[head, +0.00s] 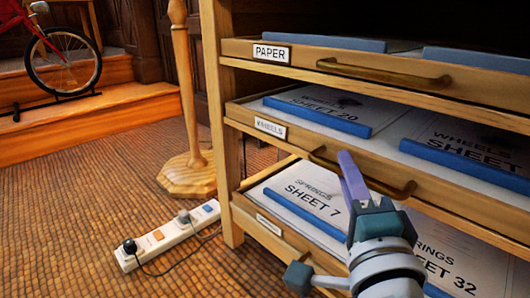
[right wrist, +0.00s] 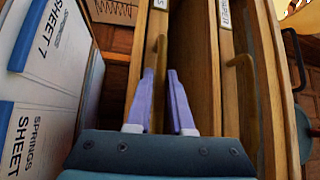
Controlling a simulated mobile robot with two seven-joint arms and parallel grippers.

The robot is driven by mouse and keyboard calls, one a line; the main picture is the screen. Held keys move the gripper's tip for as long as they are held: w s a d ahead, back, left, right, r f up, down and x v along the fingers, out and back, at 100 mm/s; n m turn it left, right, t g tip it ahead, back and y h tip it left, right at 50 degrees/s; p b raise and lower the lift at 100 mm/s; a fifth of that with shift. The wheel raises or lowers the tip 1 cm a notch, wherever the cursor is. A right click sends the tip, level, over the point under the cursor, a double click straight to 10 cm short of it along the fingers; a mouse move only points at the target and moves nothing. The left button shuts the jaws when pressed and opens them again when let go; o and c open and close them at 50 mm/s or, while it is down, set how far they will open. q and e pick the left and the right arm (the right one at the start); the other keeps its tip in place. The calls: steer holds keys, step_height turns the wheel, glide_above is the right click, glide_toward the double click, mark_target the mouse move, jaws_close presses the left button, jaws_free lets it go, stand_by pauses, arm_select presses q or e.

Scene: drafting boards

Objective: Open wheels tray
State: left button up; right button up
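The wheels tray (head: 310,141) is the middle tray of a wooden cabinet, with a white WHEELS label (head: 270,128) and a brass handle (head: 400,189). Its sheets with blue edges show over the front. My right gripper (head: 350,172) is at this handle in the head view. In the right wrist view its two purple fingers (right wrist: 160,85) stand apart, with the handle (right wrist: 161,47) running between them. A clear grip on the handle does not show. My left gripper is not in view.
The paper tray (head: 300,58) with its own handle (head: 385,72) is above. The springs tray (head: 270,232) is below, close under my right gripper. A power strip (head: 170,236) and wooden stand (head: 190,172) are on the floor at left. A bicycle (head: 62,60) is farther back.

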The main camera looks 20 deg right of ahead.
jaws_close()
stand_by(1.0)
